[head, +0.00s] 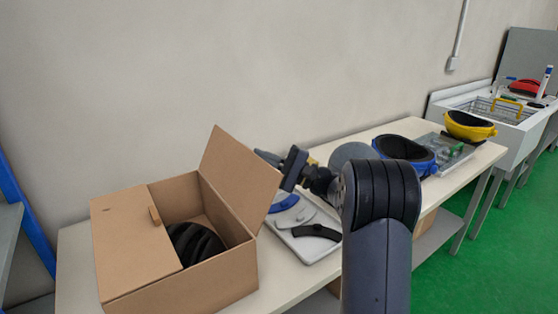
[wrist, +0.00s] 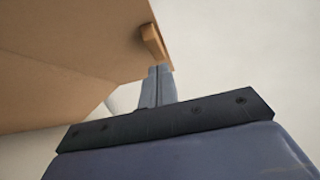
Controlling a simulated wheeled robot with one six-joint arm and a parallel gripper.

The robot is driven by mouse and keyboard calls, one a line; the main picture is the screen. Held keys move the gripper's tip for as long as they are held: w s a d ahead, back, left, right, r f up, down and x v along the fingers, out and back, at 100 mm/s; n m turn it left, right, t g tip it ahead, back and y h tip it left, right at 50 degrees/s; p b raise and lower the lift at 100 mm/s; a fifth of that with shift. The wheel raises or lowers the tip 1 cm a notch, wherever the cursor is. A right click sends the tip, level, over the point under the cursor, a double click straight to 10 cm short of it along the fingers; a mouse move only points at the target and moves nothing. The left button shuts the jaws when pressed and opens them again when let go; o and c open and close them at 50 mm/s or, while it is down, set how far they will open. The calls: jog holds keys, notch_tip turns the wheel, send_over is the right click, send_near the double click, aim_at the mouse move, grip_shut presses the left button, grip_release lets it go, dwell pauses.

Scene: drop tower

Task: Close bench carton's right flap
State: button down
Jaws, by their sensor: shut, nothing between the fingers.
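The brown bench carton (head: 215,280) stands at the left end of the bench. A black ribbed object (head: 195,243) shows inside. My gripper (head: 266,157) is shut and empty at the outer side of the right flap, by its upper edge. In the wrist view, the closed fingers (wrist: 157,86) are just below a tab (wrist: 153,42) on the flap (wrist: 75,50); whether they touch is unclear.
On the bench (head: 285,283), a tray (head: 312,245) with flat blue, white and black pieces lies right of the carton. A blue visor-like item (head: 405,155) and a yellow one (head: 470,126) sit farther right. The wall is close behind.

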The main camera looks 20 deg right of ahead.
jog(key=shift+s+a+r, duration=0.15)
jog(key=shift+a+r, duration=0.05)
jog(key=shift+a, duration=0.3)
jog(key=shift+r, duration=0.1)
notch_tip(320, 180, up, 4)
jog(key=r+n+g+h+b, duration=0.1)
jog(key=n+g+h, duration=0.2)
jog(key=n, duration=0.3)
send_over(236, 168)
jog(key=shift+f, duration=0.25)
jog(key=s+a+f+n+h, duration=0.2)
jog(key=a+f+n+h, duration=0.1)
jog(key=a, duration=0.5)
jog(key=s+a+f+n+h+b, duration=0.1)
jog(key=s+a+f+n+h, duration=0.2)
jog(key=a+f+h, duration=0.3)
jog(key=shift+s+a+h, duration=0.3)
jog(key=shift+a, duration=1.05)
